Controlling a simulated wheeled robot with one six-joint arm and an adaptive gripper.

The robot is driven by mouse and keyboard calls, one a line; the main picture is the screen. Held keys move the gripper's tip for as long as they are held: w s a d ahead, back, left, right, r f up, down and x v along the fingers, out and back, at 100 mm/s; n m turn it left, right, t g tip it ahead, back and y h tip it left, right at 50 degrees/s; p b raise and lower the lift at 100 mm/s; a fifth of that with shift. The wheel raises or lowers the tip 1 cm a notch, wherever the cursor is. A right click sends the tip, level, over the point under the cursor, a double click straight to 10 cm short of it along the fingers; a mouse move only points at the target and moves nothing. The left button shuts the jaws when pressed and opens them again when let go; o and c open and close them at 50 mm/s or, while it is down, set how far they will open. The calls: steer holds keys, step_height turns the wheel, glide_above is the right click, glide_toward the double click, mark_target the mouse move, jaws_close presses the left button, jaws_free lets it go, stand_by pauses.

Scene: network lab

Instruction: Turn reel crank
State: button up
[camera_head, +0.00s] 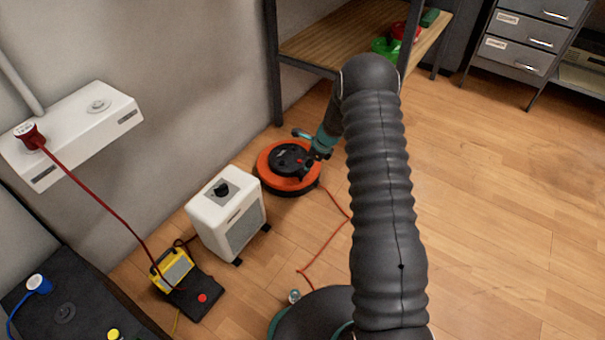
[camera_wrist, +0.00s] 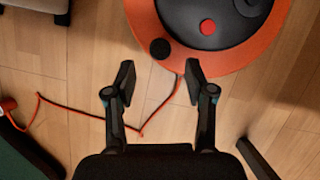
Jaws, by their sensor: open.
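The cable reel (camera_head: 272,158) is an orange disc with a black hub, lying on the wooden floor beside the shelf. In the wrist view its orange rim (camera_wrist: 235,62) and black hub (camera_wrist: 190,15) fill the upper right. A round black knob (camera_wrist: 160,48), which looks like the crank handle, sits at the near rim. A red button (camera_wrist: 207,27) is on the hub. My gripper (camera_wrist: 160,76) is open and empty, its fingertips just short of the knob, one to each side in the picture. In the head view my gripper (camera_head: 311,160) partly covers the reel's right side.
An orange cable (camera_head: 335,235) runs from the reel across the floor. A white heater-like box (camera_head: 228,213) stands left of the reel. A shelf (camera_head: 320,45) with a metal post rises behind. A yellow meter (camera_head: 172,268) stands at lower left. The floor at right is clear.

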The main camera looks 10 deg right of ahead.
steer(key=shift+b+x, duration=0.4)
steer(key=shift+x, duration=2.35)
steer(key=shift+d, duration=0.1)
jaws_close()
